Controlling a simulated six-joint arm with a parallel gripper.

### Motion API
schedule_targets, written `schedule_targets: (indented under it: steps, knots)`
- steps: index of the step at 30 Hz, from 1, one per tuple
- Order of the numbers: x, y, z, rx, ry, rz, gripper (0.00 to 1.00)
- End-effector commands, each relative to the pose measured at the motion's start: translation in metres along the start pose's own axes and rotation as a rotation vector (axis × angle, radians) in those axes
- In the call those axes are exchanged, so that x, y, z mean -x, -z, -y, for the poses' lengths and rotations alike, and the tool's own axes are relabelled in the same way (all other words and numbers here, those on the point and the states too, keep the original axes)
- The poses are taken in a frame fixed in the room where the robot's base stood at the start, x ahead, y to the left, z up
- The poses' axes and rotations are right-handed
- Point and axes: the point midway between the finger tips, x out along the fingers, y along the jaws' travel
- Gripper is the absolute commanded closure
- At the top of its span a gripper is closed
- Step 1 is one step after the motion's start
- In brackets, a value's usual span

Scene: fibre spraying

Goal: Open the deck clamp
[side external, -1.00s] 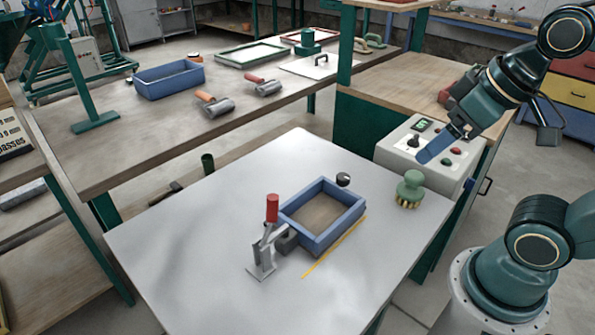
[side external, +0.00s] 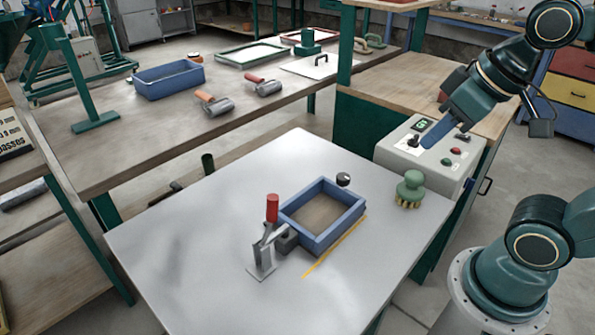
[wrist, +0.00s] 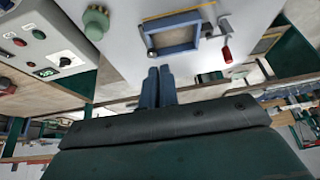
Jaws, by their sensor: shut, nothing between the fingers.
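The deck clamp (side external: 262,250) stands on the pale table at the left corner of a blue frame (side external: 340,232). Its red handle (side external: 272,208) points up, and its grey arm reaches toward the frame's edge. In the wrist view the red handle (wrist: 227,54) is at the upper right, beside the frame (wrist: 172,37). My gripper (side external: 430,141) is over the control box at the right, well away from the clamp. In the wrist view the blue fingers (wrist: 160,84) are together and empty.
A green brush (side external: 410,190) and a dark knob (side external: 343,179) are near the frame. The table's (side external: 190,240) left side is clear. Rollers (side external: 216,104) lie on the bench behind.

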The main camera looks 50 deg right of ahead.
Motion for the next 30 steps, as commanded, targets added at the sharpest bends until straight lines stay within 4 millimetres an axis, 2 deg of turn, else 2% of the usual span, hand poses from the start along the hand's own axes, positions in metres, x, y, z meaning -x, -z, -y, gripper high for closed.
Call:
schedule_targets:
  steps: [14, 30]
  knots:
    - [-0.013, 0.057, 0.029, 0.034, 0.122, 0.120, 1.00]
    - [-0.050, 0.117, 0.054, 0.074, 0.272, 0.277, 1.00]
